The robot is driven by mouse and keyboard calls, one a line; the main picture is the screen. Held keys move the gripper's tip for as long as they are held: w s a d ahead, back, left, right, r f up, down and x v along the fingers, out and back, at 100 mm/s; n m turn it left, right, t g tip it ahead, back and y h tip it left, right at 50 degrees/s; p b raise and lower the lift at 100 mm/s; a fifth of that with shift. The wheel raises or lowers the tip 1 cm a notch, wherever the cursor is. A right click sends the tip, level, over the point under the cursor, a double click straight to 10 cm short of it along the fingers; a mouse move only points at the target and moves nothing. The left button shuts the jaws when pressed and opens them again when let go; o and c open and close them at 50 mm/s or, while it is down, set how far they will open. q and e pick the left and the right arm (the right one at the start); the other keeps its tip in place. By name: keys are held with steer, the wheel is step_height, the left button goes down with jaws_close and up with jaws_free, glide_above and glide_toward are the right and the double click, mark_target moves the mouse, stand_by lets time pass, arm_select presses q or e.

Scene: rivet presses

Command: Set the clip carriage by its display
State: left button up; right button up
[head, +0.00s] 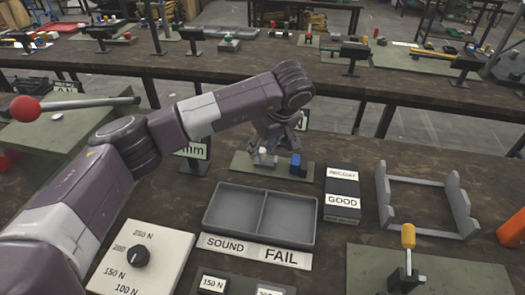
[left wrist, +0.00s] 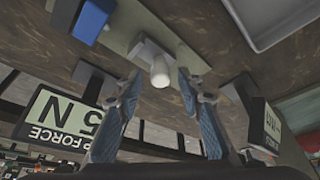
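A grey-green base plate (head: 240,162) carries a grey block with a white knob (head: 263,155), which looks like the clip carriage, and a blue block (head: 296,164). My left gripper (head: 268,149) is over the knob end. In the left wrist view my open left gripper (left wrist: 160,76) has one finger on each side of the white knob (left wrist: 160,70), with gaps. The grey block (left wrist: 146,54) and blue block (left wrist: 92,20) show there too. A display (left wrist: 60,115) reads upside down "…P FORCE", 5 N. Another display (head: 194,151) shows "mm", its number hidden by my arm.
A grey two-compartment tray (head: 211,215) stands empty in front, with SOUND and FAIL labels. A GOOD block (head: 342,198), a grey frame (head: 433,230) and a yellow-handled toggle (head: 408,240) are to the right. A force dial (head: 139,257) and red-balled lever (head: 26,108) are left.

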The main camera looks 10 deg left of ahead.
arm_select(q)
steer(key=c, duration=0.7)
jaws_close()
arm_select(e)
steer(key=shift+s, duration=0.2)
steer(key=shift+f, duration=0.1)
arm_select(q)
steer(key=shift+a+b, duration=0.1)
steer(key=shift+b, duration=0.3)
arm_select(e)
steer(key=shift+f, duration=0.25)
